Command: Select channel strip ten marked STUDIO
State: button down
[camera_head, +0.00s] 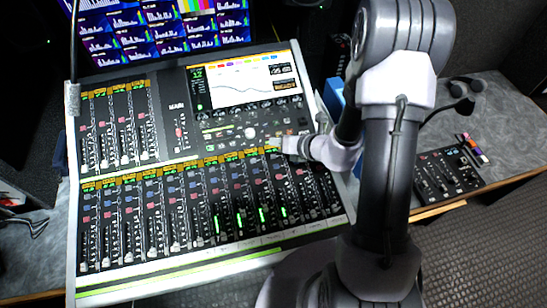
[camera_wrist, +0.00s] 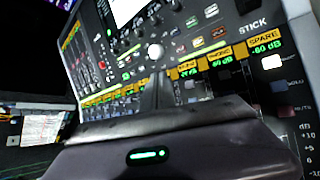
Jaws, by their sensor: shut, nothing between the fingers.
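The mixing console (camera_head: 160,172) fills the middle of the head view, with a long lower row of channel strips (camera_head: 200,215) under orange name labels. My gripper (camera_head: 280,144) is over the right part of that row's top edge, just above the labels. In the wrist view my gripper (camera_wrist: 160,82) is shut and empty, with its tips in front of the label row. A label reading SPARE (camera_wrist: 264,40) is at the right, with a pale lit button (camera_wrist: 271,62) below it. I cannot make out STUDIO on any label. My fingers hide part of the row, and contact is unclear.
The console's screen (camera_head: 240,82) shows a curve, with knobs and a pale trackball (camera_head: 250,133) below it. A monitor wall (camera_head: 155,28) stands behind. At right are a small fader box (camera_head: 447,175) and a headset (camera_head: 460,92) on the desk.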

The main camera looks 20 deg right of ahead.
jog(key=b, duration=0.5)
send_over(276, 160)
jog(key=f, duration=0.6)
jog(key=shift+s+f, duration=0.2)
jog(key=shift+f, duration=0.15)
jog(key=shift+f, duration=0.1)
dwell(0.8)
jog(key=shift+w+f, duration=0.1)
jog(key=shift+f, duration=0.2)
jog(key=shift+f+b, duration=0.4)
jog(key=shift+b, duration=0.15)
dwell(0.4)
jog(key=shift+r, duration=0.15)
jog(key=shift+r+p, duration=0.65)
jog(key=r+p, duration=0.2)
jog(key=r, duration=0.1)
jog(key=s+r+p, duration=0.1)
jog(key=r+p, duration=0.1)
dwell(0.4)
